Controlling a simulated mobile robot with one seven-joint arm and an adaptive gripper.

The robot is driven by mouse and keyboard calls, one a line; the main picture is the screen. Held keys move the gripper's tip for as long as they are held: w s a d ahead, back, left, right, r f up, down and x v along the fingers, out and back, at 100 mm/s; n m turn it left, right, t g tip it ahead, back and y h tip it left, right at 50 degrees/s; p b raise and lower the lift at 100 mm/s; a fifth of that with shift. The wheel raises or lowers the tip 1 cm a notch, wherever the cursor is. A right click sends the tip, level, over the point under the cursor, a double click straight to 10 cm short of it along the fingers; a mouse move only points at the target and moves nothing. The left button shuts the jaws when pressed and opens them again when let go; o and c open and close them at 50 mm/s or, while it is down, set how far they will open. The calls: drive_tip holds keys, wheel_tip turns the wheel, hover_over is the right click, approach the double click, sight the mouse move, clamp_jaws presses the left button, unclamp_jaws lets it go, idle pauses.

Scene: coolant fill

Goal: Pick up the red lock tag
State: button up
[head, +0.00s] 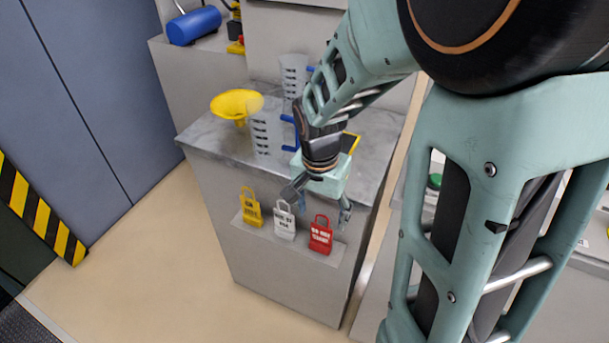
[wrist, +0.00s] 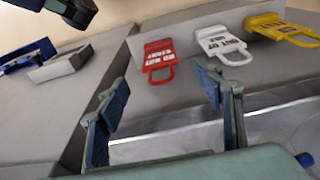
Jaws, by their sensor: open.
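The red lock tag (head: 321,238) is a padlock-shaped tag with white print on its body. It rests upright on a small ledge on the front of the grey cabinet, rightmost of three tags in the head view. My gripper (head: 324,206) is open and empty, just above the red tag there. In the wrist view the red tag (wrist: 158,56) lies beyond my two blue fingertips, between their lines. My gripper (wrist: 162,92) is apart from the tag in that view.
A white tag (head: 284,223) and a yellow tag (head: 250,209) stand left of the red one. On the countertop (head: 208,139) are a yellow funnel (head: 236,103), a clear measuring jug (head: 264,134) and a second jug (head: 292,72). Open floor lies left of the cabinet.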

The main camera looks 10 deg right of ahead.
sight(321, 227)
drive_tip(key=f, duration=0.2)
drive_tip(key=f+b, duration=0.1)
drive_tip(key=f, duration=0.4)
drive_tip(key=shift+w+d+f+b, duration=0.25)
drive_tip(key=shift+w+b, duration=0.1)
drive_tip(key=shift+c, duration=0.4)
drive_tip(key=c, duration=1.1)
